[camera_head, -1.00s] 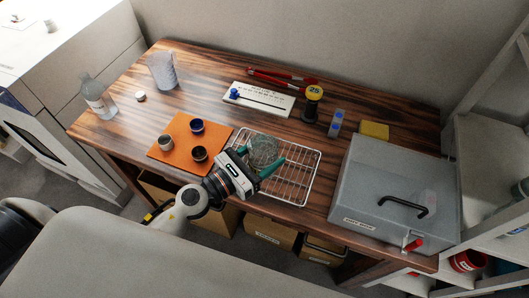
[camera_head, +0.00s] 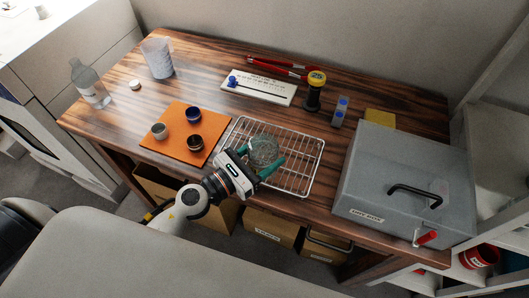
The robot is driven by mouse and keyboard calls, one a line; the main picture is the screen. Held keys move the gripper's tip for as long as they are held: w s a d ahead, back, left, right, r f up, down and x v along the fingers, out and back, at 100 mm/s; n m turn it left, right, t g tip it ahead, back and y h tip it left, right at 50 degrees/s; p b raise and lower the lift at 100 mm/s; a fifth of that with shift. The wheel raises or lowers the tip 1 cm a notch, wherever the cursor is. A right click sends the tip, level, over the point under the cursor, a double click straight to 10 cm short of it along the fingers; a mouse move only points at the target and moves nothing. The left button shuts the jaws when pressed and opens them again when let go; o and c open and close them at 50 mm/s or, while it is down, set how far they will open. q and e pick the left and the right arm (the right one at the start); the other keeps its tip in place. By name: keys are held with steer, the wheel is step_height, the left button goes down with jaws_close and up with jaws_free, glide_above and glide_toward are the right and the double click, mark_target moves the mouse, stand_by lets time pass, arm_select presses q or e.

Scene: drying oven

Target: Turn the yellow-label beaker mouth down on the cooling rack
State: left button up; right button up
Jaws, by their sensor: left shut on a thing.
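My left gripper (camera_head: 264,165) is over the left part of the wire cooling rack (camera_head: 302,177). Its green fingers are shut on a clear glass beaker (camera_head: 265,150), one finger on each side. The beaker shows a round outline from above; I cannot tell which way its mouth faces or whether it touches the rack. No yellow label is visible on it. The rest of the rack is empty. My right gripper is not in view.
An orange mat (camera_head: 178,150) with several small dark and grey cups lies left of the rack. A grey dry box (camera_head: 405,185) with a black handle stands to the right. A white board (camera_head: 259,87), a yellow-topped black object (camera_head: 314,91) and a blue-capped item (camera_head: 339,111) are behind.

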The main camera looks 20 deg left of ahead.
arm_select(q)
steer(key=shift+f+b, duration=0.25)
steer(key=shift+b, duration=0.05)
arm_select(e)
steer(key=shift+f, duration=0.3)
arm_select(q)
steer(key=o, duration=1.2)
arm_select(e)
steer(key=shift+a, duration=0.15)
arm_select(q)
steer(key=shift+a+f, duration=0.1)
